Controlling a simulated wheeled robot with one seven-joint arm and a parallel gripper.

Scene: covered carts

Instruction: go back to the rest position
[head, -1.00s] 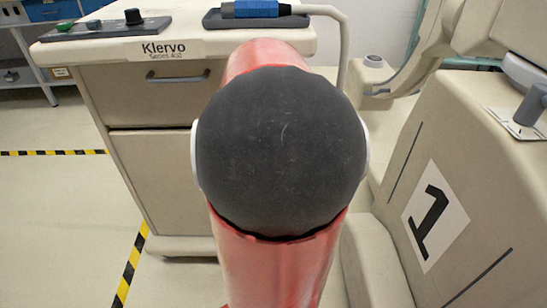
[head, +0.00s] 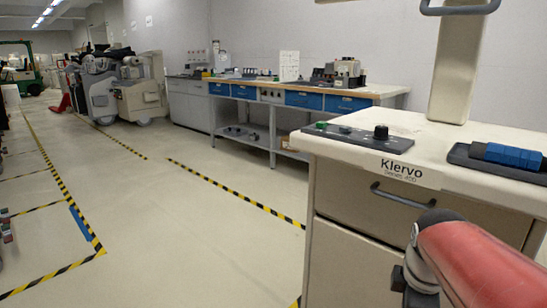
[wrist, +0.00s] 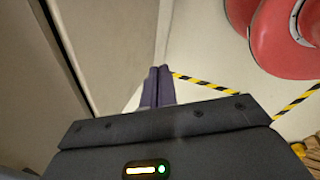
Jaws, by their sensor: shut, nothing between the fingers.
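My gripper (wrist: 157,88) shows in the wrist view with its two dark fingers pressed together and nothing between them. It points toward the pale floor, close beside a beige cart side (wrist: 100,50). In the head view my red arm reaches in at the lower right, in front of the Klervo cart (head: 345,235). Dark parts of the arm's end show at the bottom edge there, but the fingertips cannot be made out.
The cart top holds a control panel (head: 357,138) and a dark tray (head: 462,156) with a blue item (head: 510,157). A workbench (head: 268,120) stands along the back wall. Open floor (head: 190,235) with yellow-black tape lies to the left.

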